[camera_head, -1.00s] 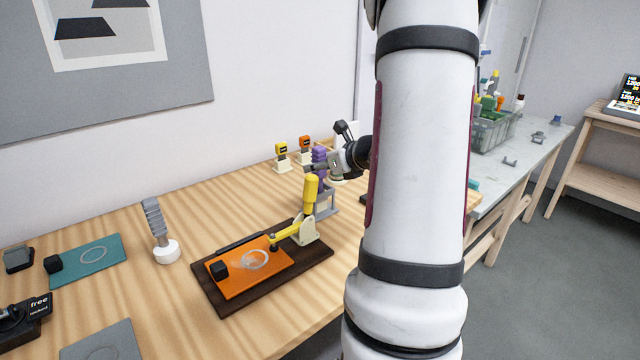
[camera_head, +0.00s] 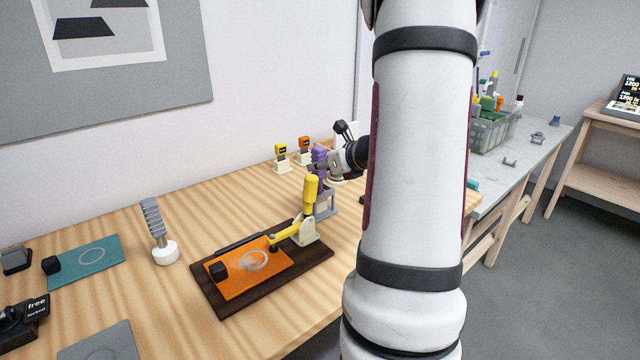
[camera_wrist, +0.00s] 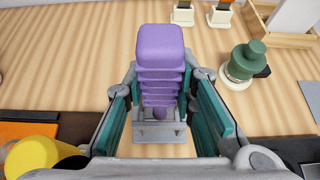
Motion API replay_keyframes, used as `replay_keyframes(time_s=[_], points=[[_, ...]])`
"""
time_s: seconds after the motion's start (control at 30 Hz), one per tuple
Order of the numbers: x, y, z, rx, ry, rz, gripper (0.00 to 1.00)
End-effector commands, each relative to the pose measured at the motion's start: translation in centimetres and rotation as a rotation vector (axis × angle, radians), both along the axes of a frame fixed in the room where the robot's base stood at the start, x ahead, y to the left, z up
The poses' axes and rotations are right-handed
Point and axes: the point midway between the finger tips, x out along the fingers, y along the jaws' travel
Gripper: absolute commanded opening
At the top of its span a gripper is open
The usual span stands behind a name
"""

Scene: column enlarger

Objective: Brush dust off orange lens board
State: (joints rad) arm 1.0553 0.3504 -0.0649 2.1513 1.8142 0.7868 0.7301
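The orange lens board (camera_head: 236,278) lies on a dark wooden base (camera_head: 290,276), with a pale ring and a black block on it. A yellow-handled clamp (camera_head: 309,195) stands at its right end, its arm reaching over the board's edge. A purple ribbed handle (camera_head: 318,158) stands upright in a grey stand (camera_head: 327,204) behind the clamp; its lower end is hidden. It fills the middle of the wrist view (camera_wrist: 160,50). My gripper (camera_wrist: 166,92) is open, its teal-padded fingers on either side of the purple handle, with narrow gaps visible. In the head view my arm partly hides it.
The yellow clamp handle (camera_wrist: 40,158) is close to my left finger in the wrist view. A green knob (camera_wrist: 246,60) stands to the right. A grey-handled tool with a white base (camera_head: 165,252) and a teal board (camera_head: 100,262) are left of the wooden base.

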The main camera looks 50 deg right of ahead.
Motion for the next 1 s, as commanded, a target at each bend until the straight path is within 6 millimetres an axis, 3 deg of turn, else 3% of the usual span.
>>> replay_keyframes(time_s=[0.63, 1.0], points=[[0.0, 0.0, 1.9, 0.000, -0.001, 0.000, 0.00], [0.0, 0.0, 2.0, 0.000, 0.000, 0.000, 0.00]])
